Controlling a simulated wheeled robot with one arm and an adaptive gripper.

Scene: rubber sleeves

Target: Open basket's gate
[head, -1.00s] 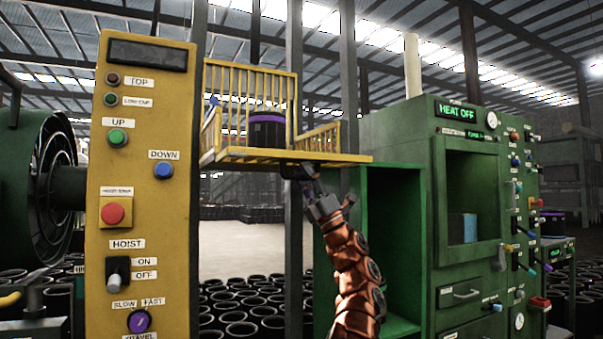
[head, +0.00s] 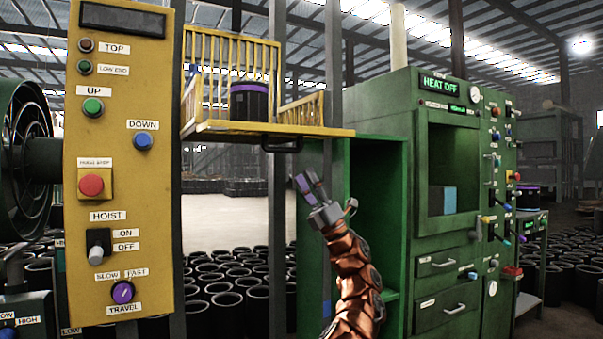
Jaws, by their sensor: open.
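The yellow basket (head: 231,65) hangs in the upper middle, with railed sides and a flat floor. Its front gate (head: 265,131) lies lowered, level with the floor, and a dark handle (head: 282,144) shows under its front edge. A black rubber sleeve (head: 249,101) with purple bands stands upright in the basket. My gripper (head: 309,184) is open and empty, below and slightly right of the handle, apart from it in the picture.
A yellow hoist control panel (head: 119,180) stands at the left. A green cabinet (head: 368,220) and a green oven machine (head: 447,200) with levers stand close at the right. Several black sleeves (head: 225,300) cover the floor below.

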